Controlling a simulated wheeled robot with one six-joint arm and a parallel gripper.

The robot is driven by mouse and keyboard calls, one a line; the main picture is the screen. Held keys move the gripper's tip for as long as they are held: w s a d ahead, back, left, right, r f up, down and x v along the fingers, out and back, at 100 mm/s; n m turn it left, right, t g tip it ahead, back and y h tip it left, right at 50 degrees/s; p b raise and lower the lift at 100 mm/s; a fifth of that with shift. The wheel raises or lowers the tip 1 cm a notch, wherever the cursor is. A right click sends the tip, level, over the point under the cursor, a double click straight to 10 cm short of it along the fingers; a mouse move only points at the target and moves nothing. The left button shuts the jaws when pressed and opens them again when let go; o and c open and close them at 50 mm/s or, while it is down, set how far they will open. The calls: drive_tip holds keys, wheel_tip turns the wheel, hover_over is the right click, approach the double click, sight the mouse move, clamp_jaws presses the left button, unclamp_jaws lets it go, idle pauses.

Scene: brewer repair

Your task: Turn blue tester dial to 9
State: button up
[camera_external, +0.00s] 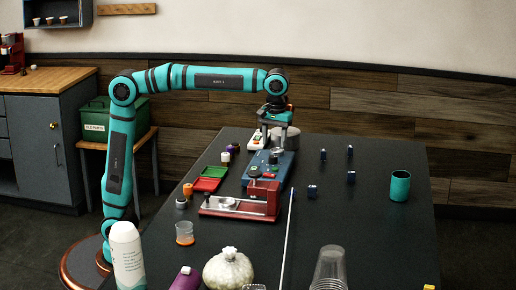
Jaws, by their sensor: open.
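The blue tester (266,175) is a flat blue box on the dark table, left of the middle. Small dark knobs show on its top; the picture is too small to read any numbers or the dial's setting. My gripper (273,146) points down over the far part of the tester, with its jaws open. I see nothing held between the jaws. I cannot tell whether the fingers touch a knob or stay above it.
A red device with a metal plate (235,204) stands just in front of the tester. Red and green trays (207,183) lie to its left. A white switch box (256,140) and a grey round container (291,138) stand near the gripper. A teal cup (400,186) stands right.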

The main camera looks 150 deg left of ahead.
sight(273, 157)
drive_tip(key=shift+s+f, duration=0.15)
drive_tip(key=shift+f, duration=2.75)
drive_tip(key=c, duration=1)
